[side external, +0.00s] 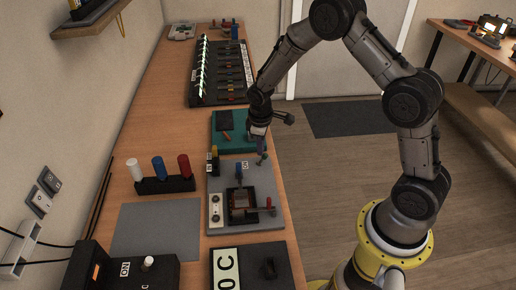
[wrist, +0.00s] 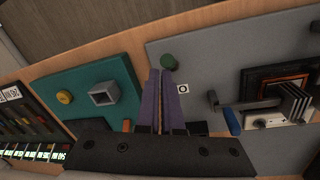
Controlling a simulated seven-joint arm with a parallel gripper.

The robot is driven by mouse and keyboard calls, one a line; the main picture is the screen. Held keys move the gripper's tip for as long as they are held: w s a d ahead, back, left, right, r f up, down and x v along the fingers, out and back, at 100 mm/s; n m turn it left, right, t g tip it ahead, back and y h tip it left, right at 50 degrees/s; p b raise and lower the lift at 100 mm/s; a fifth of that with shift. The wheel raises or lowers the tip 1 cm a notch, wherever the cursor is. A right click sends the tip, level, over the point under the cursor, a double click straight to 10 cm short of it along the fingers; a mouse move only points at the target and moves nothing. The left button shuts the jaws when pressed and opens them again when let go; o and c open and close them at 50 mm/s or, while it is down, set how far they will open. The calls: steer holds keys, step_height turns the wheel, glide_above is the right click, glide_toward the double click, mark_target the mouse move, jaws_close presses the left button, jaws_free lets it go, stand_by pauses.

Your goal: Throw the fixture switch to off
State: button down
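A grey fixture board (side external: 222,222) lies on the bench and also fills the right of the wrist view (wrist: 215,50). A blue handle (side external: 239,171) stands near the board's far end, beside a small white label. Contact cannot be told.
A teal board (side external: 232,145) with a dark pad lies just beyond the grey one. A rack of white, blue and red handles (side external: 165,184) stands left. A long black breaker strip (side external: 220,72) lies at the far end.

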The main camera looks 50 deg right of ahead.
steer(key=shift+s+d+f+g, duration=0.15)
steer(key=shift+s+d+f, duration=0.1)
steer(key=shift+s, duration=0.15)
steer(key=shift+s+d+f+g, duration=0.1)
steer(key=shift+s+f+g, duration=0.1)
steer(key=shift+s, duration=0.2)
steer(key=s+d+r, duration=0.4)
steer(key=r, duration=0.3)
steer(key=shift+s+r, duration=0.2)
steer(key=shift+s, duration=0.1)
steer(key=shift+w+t, duration=0.1)
steer(key=shift+t, duration=0.35)
steer(key=s+a+r+t, duration=0.2)
steer(key=a+r, duration=0.2)
steer(key=r, duration=0.6)
steer(key=s+a+r+t, duration=0.2)
steer(key=s+a+r, duration=0.1)
steer(key=r, duration=0.6)
steer(key=s+a+m, duration=0.2)
steer(key=s, duration=0.6)
steer(key=s+a+m+y, duration=0.1)
steer(key=s+a+m, duration=0.1)
steer(key=s, duration=0.6)
steer(key=shift+s+a+r+m, duration=0.25)
steer(key=shift+a+r+m, duration=0.05)
steer(key=shift+a+m, duration=0.1)
